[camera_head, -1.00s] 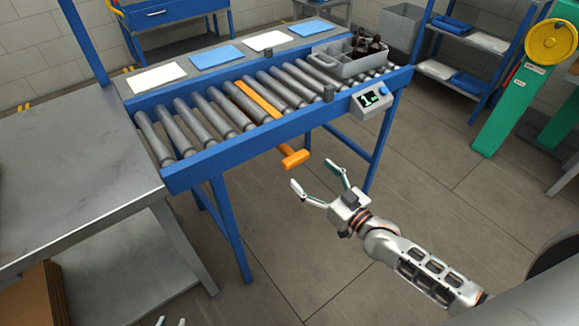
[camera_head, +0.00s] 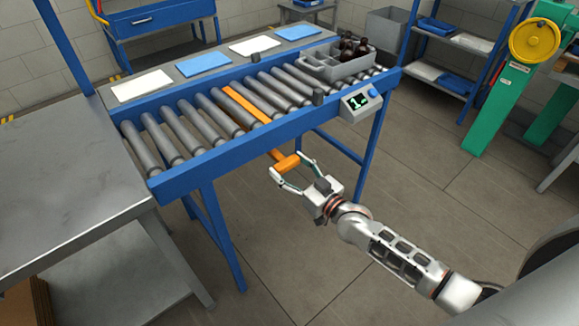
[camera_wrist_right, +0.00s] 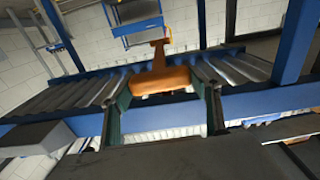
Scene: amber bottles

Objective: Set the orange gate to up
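The orange gate (camera_head: 254,103) is a flat bar between the rollers of the blue conveyor, roughly level with the roller tops in the head view. Its orange T-shaped handle (camera_head: 287,162) sticks out below the conveyor's front side. My right gripper (camera_head: 291,173) is at the handle, with one finger on each side of the crossbar. In the right wrist view the handle (camera_wrist_right: 165,80) fills the space between the fingers (camera_wrist_right: 163,98). The fingers are spread; whether they touch the handle I cannot tell. My left gripper is out of view.
A grey crate (camera_head: 316,72) with dark bottles stands on the conveyor's right end. A small display box (camera_head: 361,102) is on the front rail. A metal table (camera_head: 65,190) stands at the left. The floor in front of the conveyor is clear.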

